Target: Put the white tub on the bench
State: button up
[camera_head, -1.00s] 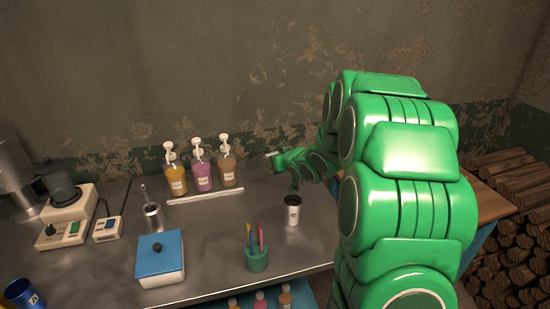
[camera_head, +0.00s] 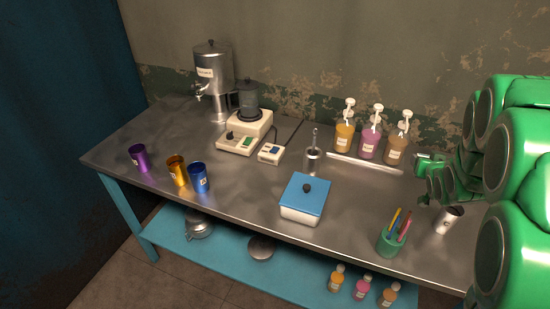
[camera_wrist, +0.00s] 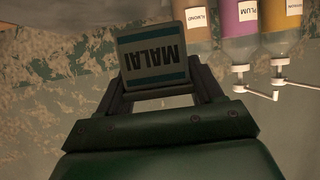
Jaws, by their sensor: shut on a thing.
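The white tub (camera_wrist: 153,50), with teal bands and a MALAI label, is between the fingers of my gripper (camera_wrist: 155,88) in the wrist view, its label upside down. My gripper is shut on it. In the head view my gripper (camera_head: 428,178) is at the right, above the back of the metal bench (camera_head: 235,195), just right of the pump bottles. The tub is hardly discernible there.
A steel cup (camera_head: 448,220) and a green pen holder (camera_head: 390,243) stand below my gripper. Pump bottles (camera_head: 369,142) stand behind a pale strip. A blue-lidded box (camera_head: 302,210) sits mid-bench. Coloured cups (camera_head: 178,171) stand left. Bare bench lies between the cups and box.

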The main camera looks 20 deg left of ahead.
jog(key=shift+s+a+f+m+h, duration=0.3)
jog(key=shift+s+a+h, duration=0.15)
jog(key=shift+a, duration=0.3)
jog(key=shift+s+a+f+m+h, duration=0.1)
jog(key=shift+s+a+m+h, duration=0.2)
jog(key=shift+s, duration=0.2)
jog(key=w+a+r+n+y, duration=0.3)
jog(key=a+r+n+y, duration=0.15)
jog(key=a+r, duration=1.1)
jog(key=s+a+f+n+g+y, duration=0.1)
jog(key=s+a+n+g+y, duration=0.15)
jog(key=a, duration=0.75)
jog(key=s+a+f+n+g+y, duration=0.2)
jog(key=a+n+y, duration=0.1)
jog(key=a, duration=0.7)
jog(key=s+a+f+n+g+y, duration=0.1)
jog(key=s+a+f+n+g, duration=0.3)
jog(key=s+a, duration=0.55)
jog(key=s+a+f+n+g+y, duration=0.2)
jog(key=s+a+f+n+g, duration=0.25)
jog(key=s+a, duration=0.55)
jog(key=shift+w+a+f, duration=2.45)
jog(key=shift+w+a, duration=0.25)
jog(key=shift+w+a+f, duration=2.45)
jog(key=shift+w+a, duration=0.2)
jog(key=shift+a, duration=0.05)
jog(key=shift+f, duration=1.6)
